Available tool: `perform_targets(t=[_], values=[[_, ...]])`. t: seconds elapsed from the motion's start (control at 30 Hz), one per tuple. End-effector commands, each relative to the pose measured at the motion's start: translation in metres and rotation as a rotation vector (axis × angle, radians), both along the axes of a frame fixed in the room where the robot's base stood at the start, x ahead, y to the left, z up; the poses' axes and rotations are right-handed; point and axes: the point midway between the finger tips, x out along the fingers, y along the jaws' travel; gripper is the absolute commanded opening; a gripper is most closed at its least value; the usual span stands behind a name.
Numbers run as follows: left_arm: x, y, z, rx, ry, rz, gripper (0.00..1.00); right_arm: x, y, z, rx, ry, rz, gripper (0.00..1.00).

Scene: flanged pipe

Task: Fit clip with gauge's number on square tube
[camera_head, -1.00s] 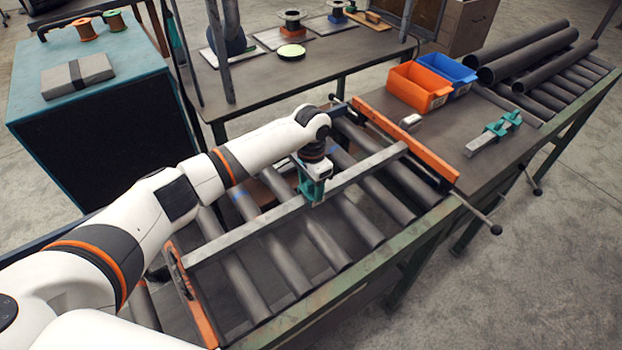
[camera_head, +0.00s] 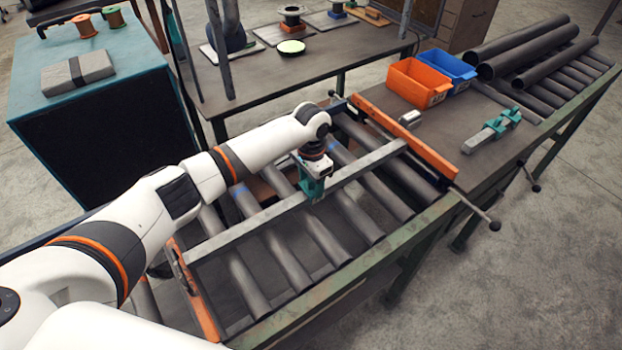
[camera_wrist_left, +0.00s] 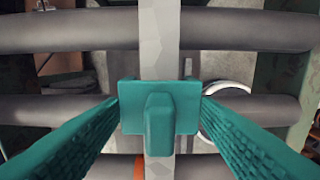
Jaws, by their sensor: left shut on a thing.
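The square tube (camera_head: 250,222) is a long grey bar lying slantwise across the rollers, between two orange bars. My left gripper (camera_head: 312,188) is over the middle of the tube, pointing down. In the left wrist view, its two teal, ridged fingers (camera_wrist_left: 160,112) are shut on a teal clip (camera_wrist_left: 160,122). The clip lies across the tube (camera_wrist_left: 160,40) and covers its width. I cannot tell how fully it is seated. No number is readable on the clip, and no gauge can be made out for sure. My right gripper is not in view.
A grey bar with teal pieces (camera_head: 492,130) and a small silver cylinder (camera_head: 410,118) lie on the bench at right. An orange bin (camera_head: 418,82) and a blue bin (camera_head: 452,70) stand behind. Orange bars (camera_head: 405,138) cross the roller bed. Dark pipes (camera_head: 530,50) lie at far right.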

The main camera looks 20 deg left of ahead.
Motion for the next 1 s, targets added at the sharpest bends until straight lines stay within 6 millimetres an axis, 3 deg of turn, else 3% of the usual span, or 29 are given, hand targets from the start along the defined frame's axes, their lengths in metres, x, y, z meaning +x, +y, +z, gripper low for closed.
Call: perform_targets(t=[0.9,0.93,1.0], values=[[0.0,0.0,-0.012,0.001,0.001,0.0,0.32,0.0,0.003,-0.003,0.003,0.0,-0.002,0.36],[0.0,0.001,-0.012,0.001,0.001,0.0,0.59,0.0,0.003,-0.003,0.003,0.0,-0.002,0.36],[0.0,0.0,-0.012,0.001,0.001,0.0,0.71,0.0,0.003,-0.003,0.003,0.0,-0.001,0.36]])
